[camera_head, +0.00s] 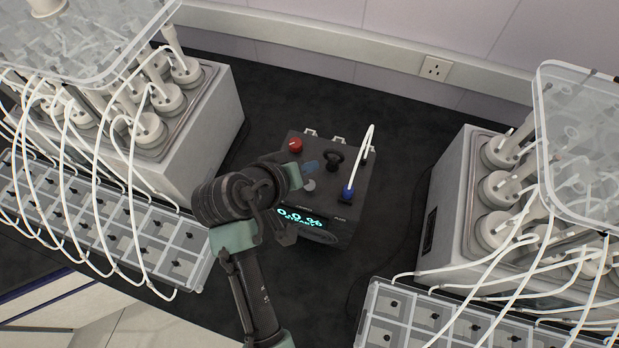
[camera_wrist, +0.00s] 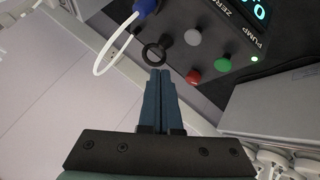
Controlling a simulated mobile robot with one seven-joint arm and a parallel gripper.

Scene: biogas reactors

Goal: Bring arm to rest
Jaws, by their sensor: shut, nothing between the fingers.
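My gripper (camera_head: 312,166) is over the top of a black control box (camera_head: 325,222) in the head view. In the wrist view its two blue fingers (camera_wrist: 160,73) are pressed together with nothing between them. The fingertips point toward a black ring-shaped knob (camera_wrist: 155,52), which also shows in the head view (camera_head: 333,158). I cannot tell whether they touch it. My arm reaches up from the bottom of the head view, bent at the wrist, and covers the left part of the box.
The box has a red button (camera_wrist: 193,77), a green button (camera_wrist: 222,64), a grey button (camera_wrist: 193,37), a lit display (camera_head: 300,218) and a blue connector (camera_head: 347,193) with a white tube. Tubed reactor units stand left (camera_head: 215,135) and right (camera_head: 448,210). Dark bench behind the box is clear.

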